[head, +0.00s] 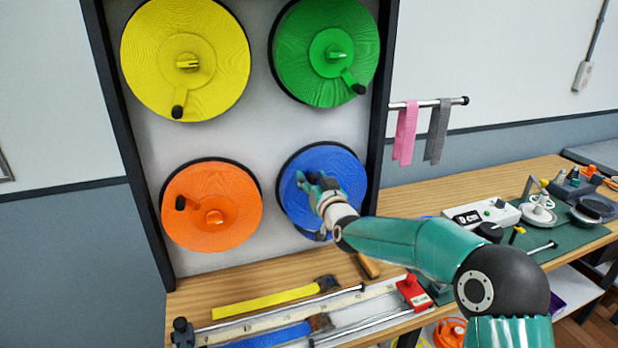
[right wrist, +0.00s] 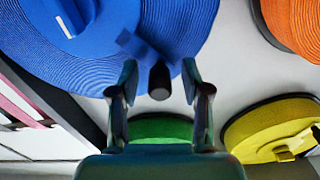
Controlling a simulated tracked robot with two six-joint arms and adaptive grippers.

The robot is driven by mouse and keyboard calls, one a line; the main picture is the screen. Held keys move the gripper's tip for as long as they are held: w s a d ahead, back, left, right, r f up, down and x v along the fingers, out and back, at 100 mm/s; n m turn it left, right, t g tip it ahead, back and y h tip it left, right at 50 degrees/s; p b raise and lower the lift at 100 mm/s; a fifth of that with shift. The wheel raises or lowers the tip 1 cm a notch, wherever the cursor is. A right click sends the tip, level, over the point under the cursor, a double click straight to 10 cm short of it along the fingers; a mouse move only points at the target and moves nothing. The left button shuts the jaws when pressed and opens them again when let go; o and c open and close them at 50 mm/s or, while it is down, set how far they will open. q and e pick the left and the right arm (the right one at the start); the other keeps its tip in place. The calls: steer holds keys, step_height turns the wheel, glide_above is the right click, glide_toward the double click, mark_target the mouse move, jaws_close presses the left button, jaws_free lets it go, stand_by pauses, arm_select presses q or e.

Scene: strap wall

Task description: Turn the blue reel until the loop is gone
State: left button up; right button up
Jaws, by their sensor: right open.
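The blue reel (head: 345,178) is the lower right of the reels on the wall panel; my right gripper covers part of it in the head view. In the right wrist view the blue reel (right wrist: 95,45) fills the top left. Its crank with a black knob (right wrist: 159,82) shows between the open fingers of my right gripper (right wrist: 157,76); I cannot tell whether they touch it. The right gripper also shows in the head view (head: 312,183). A blue strap (head: 272,336) lies along the rail on the bench. I cannot make out a loop. My left gripper is out of view.
Yellow (head: 217,75), green (head: 300,65) and orange (head: 238,225) reels surround the blue one. A rod at right holds pink (head: 405,135) and grey (head: 437,132) straps. Tools and devices crowd the bench at right.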

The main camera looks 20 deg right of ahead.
jaws_close()
steer(key=shift+a, duration=0.5)
steer(key=shift+d, duration=0.4)
steer(key=shift+r, duration=0.1)
steer(key=shift+d, duration=0.2)
steer(key=shift+r+b, duration=0.1)
steer(key=shift+b, duration=0.2)
